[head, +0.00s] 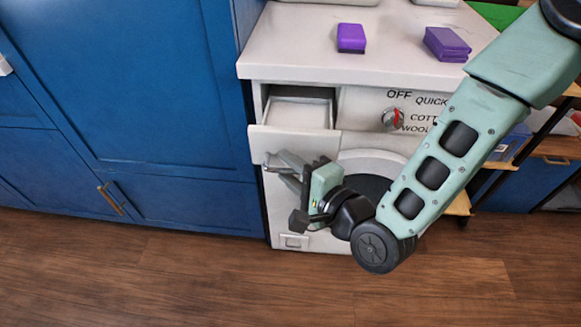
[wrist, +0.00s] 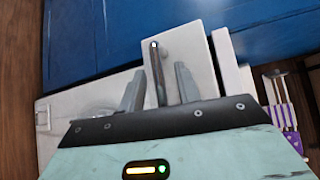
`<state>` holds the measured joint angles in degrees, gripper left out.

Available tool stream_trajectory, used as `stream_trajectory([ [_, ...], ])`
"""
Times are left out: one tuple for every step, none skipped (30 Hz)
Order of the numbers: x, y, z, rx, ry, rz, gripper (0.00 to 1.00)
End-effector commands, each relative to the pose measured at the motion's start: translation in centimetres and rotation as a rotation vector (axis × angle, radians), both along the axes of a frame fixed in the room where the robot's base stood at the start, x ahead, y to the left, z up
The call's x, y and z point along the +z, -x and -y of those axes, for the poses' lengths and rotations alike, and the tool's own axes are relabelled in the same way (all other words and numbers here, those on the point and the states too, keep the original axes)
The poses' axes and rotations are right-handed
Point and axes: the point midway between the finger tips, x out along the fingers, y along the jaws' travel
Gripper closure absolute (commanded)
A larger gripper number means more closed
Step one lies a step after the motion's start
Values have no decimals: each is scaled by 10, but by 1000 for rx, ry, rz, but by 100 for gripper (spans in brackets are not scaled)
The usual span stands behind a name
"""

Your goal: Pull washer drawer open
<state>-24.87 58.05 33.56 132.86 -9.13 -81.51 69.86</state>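The white washer (head: 350,60) stands beside the blue cabinets. Its drawer (head: 290,143) at the upper left is pulled out, and its hollow inside shows from above. In the wrist view the white drawer front (wrist: 195,62) carries a thin bar handle (wrist: 156,70). My gripper (head: 278,163) is in front of the drawer front in the head view. In the wrist view its two fingers (wrist: 160,75) are apart, one on each side of the handle, with visible gaps. The handle is mostly hidden by my gripper in the head view.
Two purple items, a smaller one (head: 351,38) and a larger one (head: 447,43), lie on the washer top. The round washer door (head: 368,165) is partly behind my arm. Blue cabinets (head: 120,80) stand at left. The wooden floor (head: 200,280) in front is clear.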

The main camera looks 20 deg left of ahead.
Motion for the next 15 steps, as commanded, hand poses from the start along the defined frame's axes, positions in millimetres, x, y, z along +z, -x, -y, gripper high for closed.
stream_trajectory([
  [0, 0, 0, 0, 0, 0, 67],
  [0, 0, 0, 0, 0, 0, 67],
  [0, 0, 0, 0, 0, 0, 67],
  [0, 0, 0, 0, 0, 0, 67],
  [0, 0, 0, 0, -1, 1, 67],
  [0, 0, 0, 0, -1, 1, 67],
  [0, 0, 0, 0, -1, 1, 67],
  [0, 0, 0, 0, -1, 1, 67],
  [0, 0, 0, 0, -1, 1, 67],
  [0, 0, 0, -1, -1, 1, 67],
  [0, 0, 0, -1, -1, 1, 67],
  [0, 0, 0, -1, -1, 1, 67],
  [0, 0, 1, -1, 0, 0, 67],
  [0, 1, 2, -1, 0, 0, 67],
  [1, 3, 5, 0, 0, 0, 67],
])
